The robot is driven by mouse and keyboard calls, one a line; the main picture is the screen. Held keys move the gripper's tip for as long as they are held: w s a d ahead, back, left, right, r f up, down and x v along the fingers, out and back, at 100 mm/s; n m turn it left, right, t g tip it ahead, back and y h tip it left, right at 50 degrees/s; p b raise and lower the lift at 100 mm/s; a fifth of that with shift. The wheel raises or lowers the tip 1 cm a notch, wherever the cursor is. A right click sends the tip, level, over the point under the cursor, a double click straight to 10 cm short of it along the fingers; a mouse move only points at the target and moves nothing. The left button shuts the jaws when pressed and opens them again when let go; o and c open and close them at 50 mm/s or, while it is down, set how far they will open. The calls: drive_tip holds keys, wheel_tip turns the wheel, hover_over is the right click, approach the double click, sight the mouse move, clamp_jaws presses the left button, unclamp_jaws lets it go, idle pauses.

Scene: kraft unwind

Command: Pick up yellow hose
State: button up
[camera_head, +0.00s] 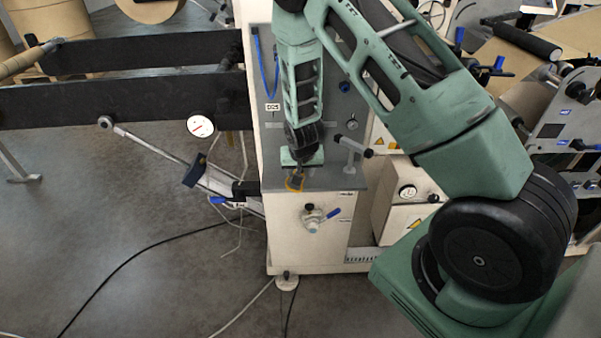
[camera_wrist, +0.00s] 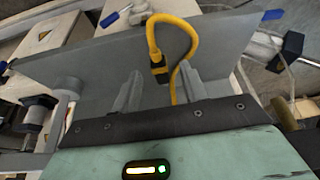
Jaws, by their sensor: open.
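The yellow hose (camera_wrist: 178,24) shows in the wrist view as a loop above a grey panel, with a black fitting on its left end. Its right leg runs down behind the edge of my gripper's body, where the rest is hidden. My gripper (camera_wrist: 160,85) is open, with one grey finger on each side of the hose's lower part. I cannot tell whether either finger touches it.
A handle-like grey fitting (camera_head: 352,146) stands close to the right of my gripper. A blue hose (camera_head: 262,66) hangs on the panel's left. A valve (camera_head: 313,218) juts from the white front below. Open floor (camera_head: 130,240) lies left, crossed by cables.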

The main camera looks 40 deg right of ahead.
drive_tip(key=shift+w+d+f, duration=0.15)
drive_tip(key=shift+w+f, duration=0.1)
drive_tip(key=shift+f, duration=0.4)
clamp_jaws()
drive_tip(key=shift+r, duration=0.1)
